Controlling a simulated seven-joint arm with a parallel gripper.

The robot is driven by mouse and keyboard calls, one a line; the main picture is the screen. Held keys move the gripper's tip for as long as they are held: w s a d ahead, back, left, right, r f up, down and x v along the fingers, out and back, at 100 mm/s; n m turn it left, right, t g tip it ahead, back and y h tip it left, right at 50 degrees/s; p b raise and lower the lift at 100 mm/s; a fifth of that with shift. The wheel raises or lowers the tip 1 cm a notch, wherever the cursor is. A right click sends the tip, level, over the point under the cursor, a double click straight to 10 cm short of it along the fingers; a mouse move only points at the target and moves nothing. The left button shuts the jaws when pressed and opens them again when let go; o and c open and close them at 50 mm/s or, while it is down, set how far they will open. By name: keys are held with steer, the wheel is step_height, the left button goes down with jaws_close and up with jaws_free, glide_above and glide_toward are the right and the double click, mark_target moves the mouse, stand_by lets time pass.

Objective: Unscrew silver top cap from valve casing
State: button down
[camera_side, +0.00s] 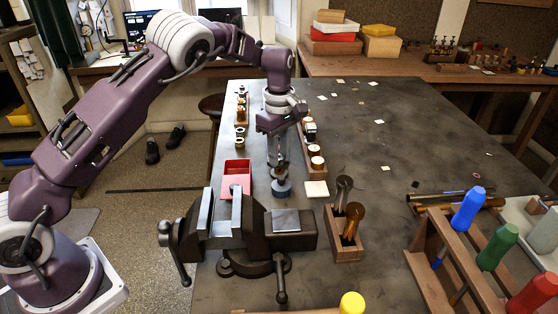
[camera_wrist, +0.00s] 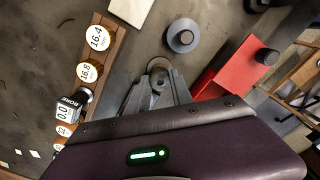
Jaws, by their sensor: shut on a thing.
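My gripper (camera_side: 280,168) points down over the dark workbench, at the middle of the side view. In the wrist view its fingers (camera_wrist: 157,82) are closed on a small round metal piece (camera_wrist: 158,66) with a silvery rim. I cannot tell whether this piece is the silver cap alone or the cap with part of a casing. A grey round base (camera_side: 281,188) with a dark stub at its centre stands on the bench below the gripper. In the wrist view this base (camera_wrist: 183,36) appears apart from the held piece. No separate valve casing can be made out with certainty.
The bench's far right is mostly free.

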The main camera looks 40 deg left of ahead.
steer(key=n, duration=0.7)
steer(key=c, duration=1.1)
jaws_free()
steer(key=shift+o, duration=1.1)
steer(key=m, duration=0.3)
steer(key=shift+m, duration=0.3)
steer(key=m, duration=0.7)
steer(key=shift+m, duration=0.4)
steer(key=m, duration=0.4)
